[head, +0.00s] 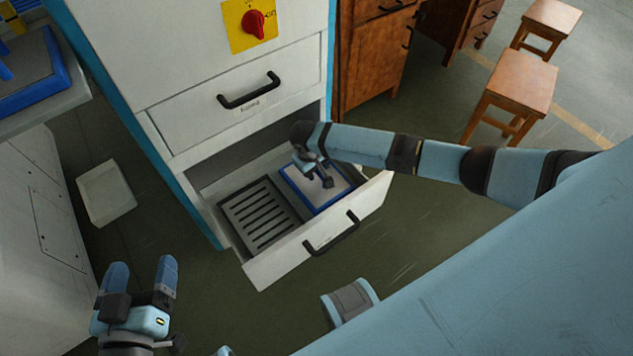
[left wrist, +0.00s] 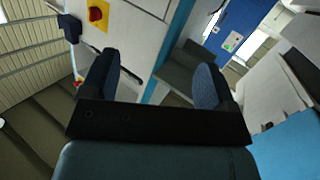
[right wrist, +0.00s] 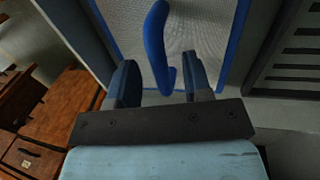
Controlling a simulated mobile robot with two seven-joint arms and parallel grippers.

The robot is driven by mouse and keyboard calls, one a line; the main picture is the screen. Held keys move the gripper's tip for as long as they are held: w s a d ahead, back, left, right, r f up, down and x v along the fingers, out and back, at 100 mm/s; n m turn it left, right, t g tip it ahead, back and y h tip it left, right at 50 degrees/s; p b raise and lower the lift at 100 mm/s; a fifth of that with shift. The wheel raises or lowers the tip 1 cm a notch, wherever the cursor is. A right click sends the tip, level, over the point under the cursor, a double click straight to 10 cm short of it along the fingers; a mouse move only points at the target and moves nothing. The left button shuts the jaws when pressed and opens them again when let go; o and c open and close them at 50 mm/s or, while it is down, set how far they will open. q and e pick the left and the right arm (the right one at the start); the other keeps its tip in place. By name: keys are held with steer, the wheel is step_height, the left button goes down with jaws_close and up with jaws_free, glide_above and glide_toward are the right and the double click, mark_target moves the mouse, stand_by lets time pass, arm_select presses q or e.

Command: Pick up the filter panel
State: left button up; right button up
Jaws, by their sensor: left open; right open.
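The filter panel (head: 298,192) is a grey mesh in a blue frame. It lies in the right part of the open lower drawer (head: 285,262). In the right wrist view the panel (right wrist: 207,28) shows close up, with a curved blue handle (right wrist: 157,45) standing from it. My right gripper (head: 322,178) is over the panel, open, with the handle appearing between its fingers; I cannot tell whether they touch it. My left gripper (head: 141,272) is open and empty at the lower left of the head view, away from the drawer.
A dark slotted grate (head: 262,216) lies beside the panel in the drawer. A white cabinet with a red knob (head: 254,24) rises behind. A second blue-framed item (head: 62,70) rests on a ledge at left. A white bin (head: 106,193) and wooden stools (head: 522,85) stand on the floor.

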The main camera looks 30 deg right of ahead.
steer(key=shift+f, duration=0.65)
jaws_close()
steer(key=shift+r, duration=0.1)
